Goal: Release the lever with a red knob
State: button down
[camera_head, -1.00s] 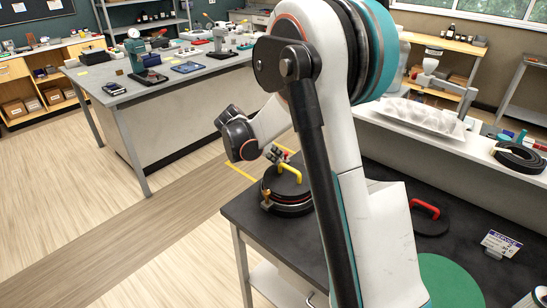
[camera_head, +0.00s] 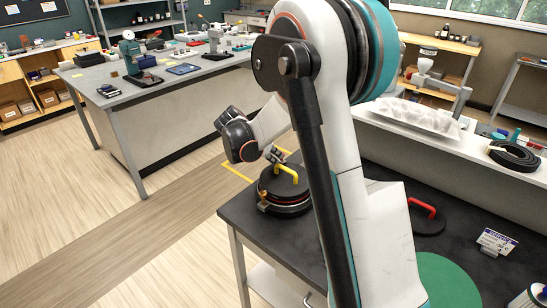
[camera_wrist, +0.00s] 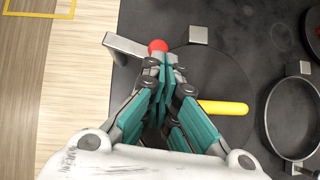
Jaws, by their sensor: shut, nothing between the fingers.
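The lever's red knob (camera_wrist: 157,46) shows in the wrist view just beyond my fingertips. A grey metal bar (camera_wrist: 126,46) runs from the left towards it; the fingers partly hide where they meet. My gripper (camera_wrist: 166,66) is shut and empty, its teal fingers together close beside the knob. I cannot tell whether they touch it. Under it lies a black round cover (camera_wrist: 215,65) with a yellow handle (camera_wrist: 222,107). In the head view my gripper (camera_head: 274,155) is above the cover and its yellow handle (camera_head: 288,171); the red knob cannot be made out there.
A grey block (camera_wrist: 199,35) sits at the cover's far edge. A dark ring-shaped rim (camera_wrist: 268,115) stands to the right. A black disc with a red handle (camera_head: 424,209) and a green round mat (camera_head: 450,280) lie on the dark bench (camera_head: 245,212). The floor beyond its left edge is clear.

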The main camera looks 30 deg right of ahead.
jog(key=shift+s+d, duration=0.1)
jog(key=shift+d, duration=0.1)
jog(key=shift+s+d, duration=0.15)
jog(key=shift+d, duration=0.15)
jog(key=shift+s+d+n+t+y, duration=0.15)
jog(key=shift+d+n+t, duration=0.3)
jog(key=shift+n, duration=0.1)
jog(key=shift+s+d+n+t+y, duration=0.1)
jog(key=shift+d+n+t+y, duration=0.05)
jog(key=shift+d+n+t, duration=0.35)
jog(key=shift+d+n+t+y, duration=0.35)
jog(key=shift+d+n, duration=0.2)
jog(key=shift+n, duration=0.5)
jog(key=shift+w+d, duration=0.25)
jog(key=shift+d, duration=0.4)
jog(key=shift+w+d, duration=0.25)
jog(key=shift+d, duration=0.4)
jog(key=shift+a, duration=0.1)
